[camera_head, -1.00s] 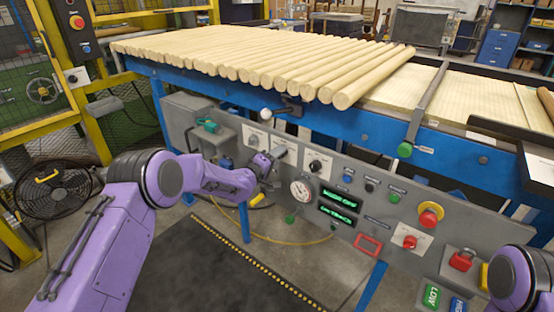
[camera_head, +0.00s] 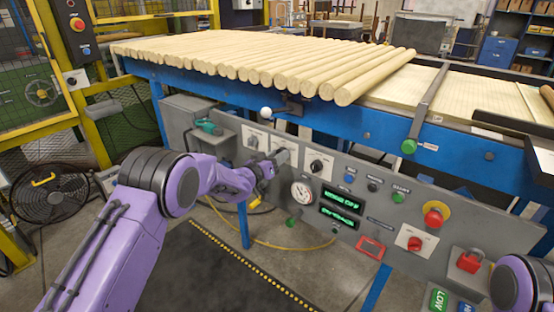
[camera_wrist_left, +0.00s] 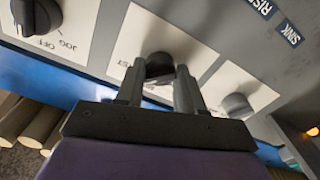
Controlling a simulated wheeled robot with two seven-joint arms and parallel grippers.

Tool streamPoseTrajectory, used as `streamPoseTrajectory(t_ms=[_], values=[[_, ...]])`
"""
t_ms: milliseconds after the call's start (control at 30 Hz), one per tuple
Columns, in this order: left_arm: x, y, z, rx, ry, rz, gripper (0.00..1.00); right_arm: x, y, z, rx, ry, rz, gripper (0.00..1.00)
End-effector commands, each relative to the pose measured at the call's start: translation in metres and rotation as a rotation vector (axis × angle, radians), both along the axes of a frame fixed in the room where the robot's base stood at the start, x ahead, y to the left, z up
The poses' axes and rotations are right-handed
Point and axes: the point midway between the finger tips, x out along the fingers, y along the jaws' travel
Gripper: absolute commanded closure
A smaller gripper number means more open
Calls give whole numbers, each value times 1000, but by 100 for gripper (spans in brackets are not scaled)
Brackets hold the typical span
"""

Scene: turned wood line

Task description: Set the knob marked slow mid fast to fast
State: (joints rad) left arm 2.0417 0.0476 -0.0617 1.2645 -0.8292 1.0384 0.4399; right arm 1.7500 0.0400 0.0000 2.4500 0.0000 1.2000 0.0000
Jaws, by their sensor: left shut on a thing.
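The grey control panel carries a row of white plates with dark knobs. The middle plate (camera_head: 291,144) has a dark round knob (camera_wrist_left: 160,66), mostly hidden behind my left gripper in the head view. In the left wrist view this plate shows letters ending in "ST" beside the knob; the other marks are hidden or unreadable. My left gripper (camera_head: 279,157) is at the middle plate, its two fingers (camera_wrist_left: 159,88) shut on the sides of this knob. I cannot read the knob's pointer. My right gripper is out of view.
A knob plate marked JOG and OFF (camera_wrist_left: 62,32) lies on one side, another knob (camera_wrist_left: 236,106) on the other. A gauge (camera_head: 302,191), green displays (camera_head: 342,201) and a red emergency button (camera_head: 434,216) share the panel. Wooden rods (camera_head: 300,62) lie on the blue-framed conveyor above.

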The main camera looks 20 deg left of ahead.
Motion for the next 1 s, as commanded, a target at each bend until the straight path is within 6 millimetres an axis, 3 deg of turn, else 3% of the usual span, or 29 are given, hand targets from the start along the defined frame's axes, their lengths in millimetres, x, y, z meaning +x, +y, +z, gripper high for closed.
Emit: streamPoseTrajectory(t_ms=[400, 1000], values=[[0, 0, -2, 202, -71, -1, 93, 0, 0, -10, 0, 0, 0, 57], [0, 0, -1, 241, -84, -1, 93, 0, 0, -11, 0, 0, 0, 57]])
